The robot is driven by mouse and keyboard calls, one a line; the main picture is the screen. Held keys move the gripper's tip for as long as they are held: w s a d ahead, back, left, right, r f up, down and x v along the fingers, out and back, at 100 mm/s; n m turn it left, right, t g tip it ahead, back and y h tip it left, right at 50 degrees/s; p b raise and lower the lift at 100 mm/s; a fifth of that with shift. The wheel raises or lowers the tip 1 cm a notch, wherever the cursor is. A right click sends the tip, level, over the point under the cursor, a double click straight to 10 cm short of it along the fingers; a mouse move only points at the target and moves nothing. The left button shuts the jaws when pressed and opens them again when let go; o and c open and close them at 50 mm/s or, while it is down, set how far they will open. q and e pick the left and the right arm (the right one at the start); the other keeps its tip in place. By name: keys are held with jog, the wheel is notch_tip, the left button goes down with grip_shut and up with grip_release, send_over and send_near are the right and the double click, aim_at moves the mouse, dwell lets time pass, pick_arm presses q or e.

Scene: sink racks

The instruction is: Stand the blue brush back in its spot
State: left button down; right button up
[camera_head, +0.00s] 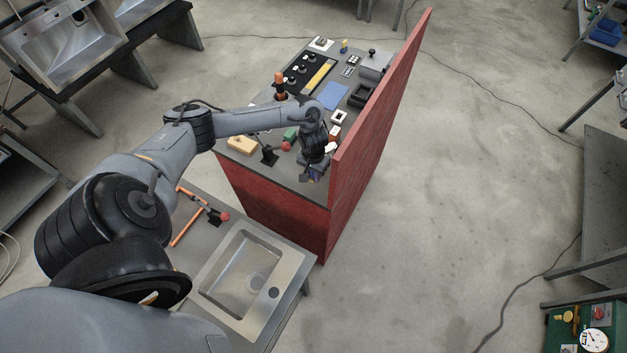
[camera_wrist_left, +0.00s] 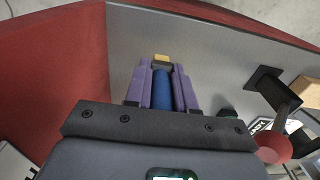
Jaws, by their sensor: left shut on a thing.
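My left gripper (camera_head: 313,176) is low over the front right of the grey bench top (camera_head: 292,177), close to the red side panel. In the left wrist view its two purple fingers (camera_wrist_left: 163,85) are shut on the blue brush (camera_wrist_left: 162,90), one on each side. The brush's blue handle runs between the fingers, with a dark part and a yellow end (camera_wrist_left: 161,58) past the fingertips. In the head view the brush is mostly hidden by the gripper. I cannot tell whether it touches the bench. I cannot make out its spot. My right gripper is not in view.
A tall red panel (camera_head: 375,105) stands along the bench's right side. A red-balled lever (camera_head: 285,146) on a black base stands left of the gripper, near a yellow block (camera_head: 242,145). A blue mat (camera_head: 333,96) lies farther back. A sink (camera_head: 250,279) sits in front.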

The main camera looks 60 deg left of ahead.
aim_at(313, 181)
pick_arm(q)
notch_tip(313, 181, down, 4)
jog(key=shift+r, duration=0.1)
jog(key=shift+f, duration=0.35)
jog(key=shift+f, duration=0.15)
jog(key=c, duration=0.9)
grip_release()
jog(key=shift+c, duration=0.2)
notch_tip(313, 181, up, 11)
jog(key=shift+f+p, duration=0.1)
jog(key=shift+p, duration=0.3)
jog(key=shift+r, duration=0.8)
jog(key=shift+s+f, duration=0.1)
jog(key=shift+s, duration=0.05)
